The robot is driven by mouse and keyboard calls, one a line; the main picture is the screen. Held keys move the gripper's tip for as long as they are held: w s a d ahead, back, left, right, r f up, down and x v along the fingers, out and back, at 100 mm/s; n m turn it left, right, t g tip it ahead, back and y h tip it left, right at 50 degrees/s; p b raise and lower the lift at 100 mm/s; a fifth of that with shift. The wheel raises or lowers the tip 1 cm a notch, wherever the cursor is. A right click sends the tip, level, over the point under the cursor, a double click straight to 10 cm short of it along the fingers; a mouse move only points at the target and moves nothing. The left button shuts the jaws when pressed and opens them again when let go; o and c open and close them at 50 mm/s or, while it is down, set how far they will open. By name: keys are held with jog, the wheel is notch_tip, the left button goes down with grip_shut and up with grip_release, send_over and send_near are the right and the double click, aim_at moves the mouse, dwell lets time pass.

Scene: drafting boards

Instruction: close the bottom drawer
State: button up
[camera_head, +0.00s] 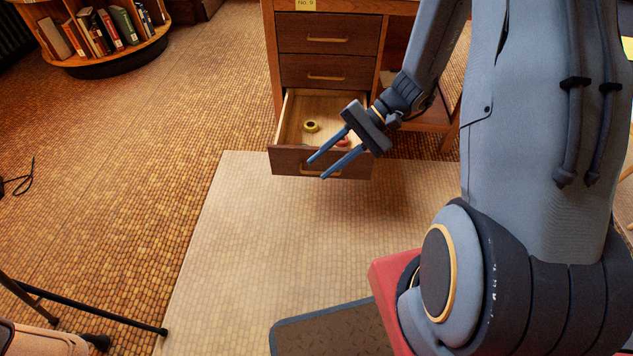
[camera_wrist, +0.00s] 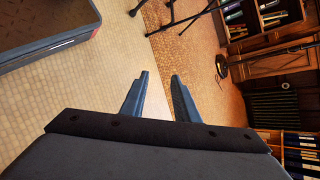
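The bottom drawer (camera_head: 290,161) of the wooden desk unit is pulled out, with its inside showing. A yellow roll (camera_head: 311,126) and a small red item (camera_head: 343,141) lie in it; my gripper hides part of the inside. The drawer's handle is partly behind my fingers. My gripper (camera_head: 317,169) is open and empty, its two fingers apart in front of or above the drawer front; I cannot tell if they touch it. The wrist view also shows the open fingers (camera_wrist: 158,82), with floor beyond and no drawer in sight.
Two shut drawers, the upper (camera_head: 328,33) and middle (camera_head: 328,72), sit above. A round bookcase (camera_head: 105,40) stands at the back left. Dark thin legs (camera_head: 90,312) stand at the lower left.

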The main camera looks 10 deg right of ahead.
jog(key=w+d+f+m+t+y+b, duration=0.3)
jog(key=w+f+b, duration=0.4)
jog(key=f, duration=0.6)
jog(key=m+t+h+b, duration=0.1)
jog(key=m+t+b, duration=0.3)
jog(key=t+b, duration=0.3)
send_near(318, 173)
jog(key=f+x, duration=0.1)
jog(key=x, duration=0.5)
jog(key=b+x, duration=0.1)
jog(key=x, duration=0.1)
jog(key=b+x, duration=0.1)
jog(key=x, duration=0.1)
jog(key=shift+w+r, duration=0.25)
jog(key=shift+c, duration=0.3)
grip_shut()
